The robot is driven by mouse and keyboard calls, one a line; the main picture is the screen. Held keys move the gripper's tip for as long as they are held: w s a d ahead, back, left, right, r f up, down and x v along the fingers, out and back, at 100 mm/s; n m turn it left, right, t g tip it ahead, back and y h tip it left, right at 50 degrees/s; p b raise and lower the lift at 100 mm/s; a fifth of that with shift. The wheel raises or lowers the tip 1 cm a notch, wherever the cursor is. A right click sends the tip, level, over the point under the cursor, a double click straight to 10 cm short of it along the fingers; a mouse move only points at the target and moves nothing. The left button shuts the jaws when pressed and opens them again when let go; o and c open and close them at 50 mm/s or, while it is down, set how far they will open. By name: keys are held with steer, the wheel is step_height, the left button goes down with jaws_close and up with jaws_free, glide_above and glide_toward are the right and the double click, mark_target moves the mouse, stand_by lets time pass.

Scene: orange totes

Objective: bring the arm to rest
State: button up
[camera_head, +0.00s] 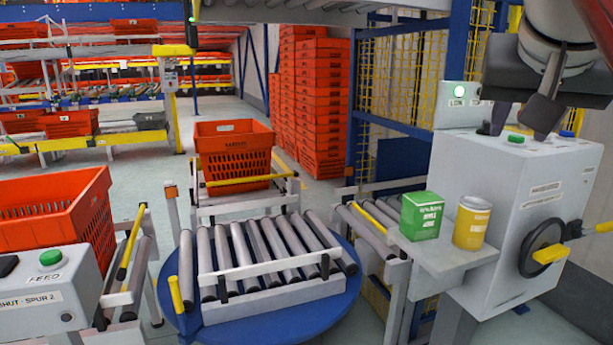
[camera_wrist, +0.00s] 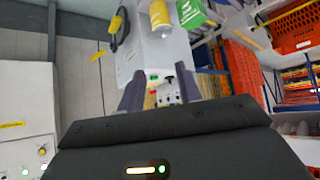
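My gripper (camera_head: 514,127) is at the upper right of the head view, in front of the upper part of the grey control cabinet (camera_head: 505,200). In the wrist view, the two dark fingers of my gripper (camera_wrist: 161,90) stand apart with nothing held between them. The cabinet top with its small buttons and switches (camera_wrist: 165,88) shows through the gap. I cannot tell the exact distance from the fingers to the cabinet. Part of my arm is cut off by the top right edge of the head view.
A green box (camera_head: 422,216) and a yellow can (camera_head: 471,222) stand on the cabinet's shelf. The cabinet has a black handwheel (camera_head: 542,247). A blue turntable (camera_head: 275,325) carries empty rollers. Orange totes stand left (camera_head: 50,215) and behind (camera_head: 235,150). Stacked totes (camera_head: 312,100) stand farther back.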

steer(key=s+a+f+n+g+y, duration=0.1)
steer(key=s+a+f, duration=0.1)
steer(key=f, duration=1)
steer(key=s+a+f+n+y, duration=0.1)
steer(key=a+f, duration=0.3)
steer(key=f, duration=0.8)
steer(key=s+a+f+n+g+y, duration=0.1)
steer(key=s+a+f+n, duration=0.1)
steer(key=f, duration=1)
steer(key=shift+s+a+f+n+g+y, duration=0.3)
steer(key=shift+s+a+f+n+y, duration=0.15)
steer(key=shift+s, duration=0.65)
steer(key=shift+r, duration=0.1)
